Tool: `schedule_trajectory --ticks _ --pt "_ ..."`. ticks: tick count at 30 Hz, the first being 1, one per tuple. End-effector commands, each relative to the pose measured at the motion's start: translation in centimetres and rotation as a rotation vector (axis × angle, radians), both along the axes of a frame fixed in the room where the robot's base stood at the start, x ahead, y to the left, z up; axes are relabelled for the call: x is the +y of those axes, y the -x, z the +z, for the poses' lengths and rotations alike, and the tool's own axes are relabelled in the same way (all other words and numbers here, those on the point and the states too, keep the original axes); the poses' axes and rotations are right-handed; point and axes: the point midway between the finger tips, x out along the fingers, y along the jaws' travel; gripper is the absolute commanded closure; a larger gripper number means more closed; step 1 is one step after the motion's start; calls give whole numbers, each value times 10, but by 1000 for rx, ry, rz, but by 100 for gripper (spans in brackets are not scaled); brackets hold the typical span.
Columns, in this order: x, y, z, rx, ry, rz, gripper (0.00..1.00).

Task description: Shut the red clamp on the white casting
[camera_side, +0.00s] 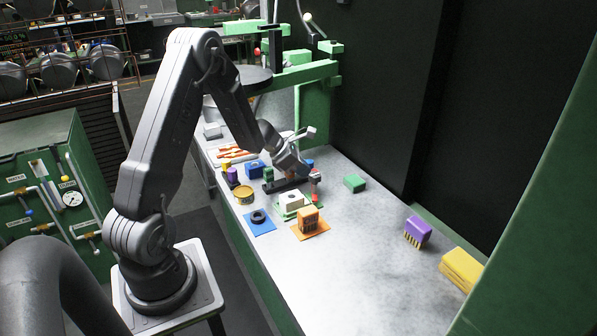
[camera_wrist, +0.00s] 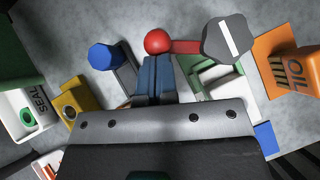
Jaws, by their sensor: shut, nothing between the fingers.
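The white casting (camera_side: 291,198) sits on a green base on the bench in the side view. In the wrist view the casting (camera_wrist: 217,82) is partly hidden behind my gripper. The red clamp (camera_side: 316,179) stands at its back right. In the wrist view the clamp's red arm (camera_wrist: 185,47) runs from a red ball knob to a grey, many-sided head with a white bar. My gripper (camera_wrist: 157,62) is shut and empty, with its fingertips at the red knob. I cannot tell whether they touch it. In the side view my gripper (camera_side: 304,173) is just behind the casting.
An orange OIL block (camera_side: 308,216) stands on an orange mat close to the casting. A black ring (camera_side: 259,216) lies on a blue mat. A blue knob (camera_wrist: 105,57) is left of my fingers. A green block (camera_side: 355,183) lies to the right, with clear bench beyond.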

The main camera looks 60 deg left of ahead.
Motion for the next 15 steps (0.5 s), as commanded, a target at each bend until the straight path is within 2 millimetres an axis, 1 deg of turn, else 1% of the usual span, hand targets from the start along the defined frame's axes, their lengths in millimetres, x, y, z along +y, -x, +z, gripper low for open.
schedule_trajectory --ticks 4,15 --pt "2 -9 -1 -1 0 -134 100" --pt "-5 -30 0 0 -1 -124 100"
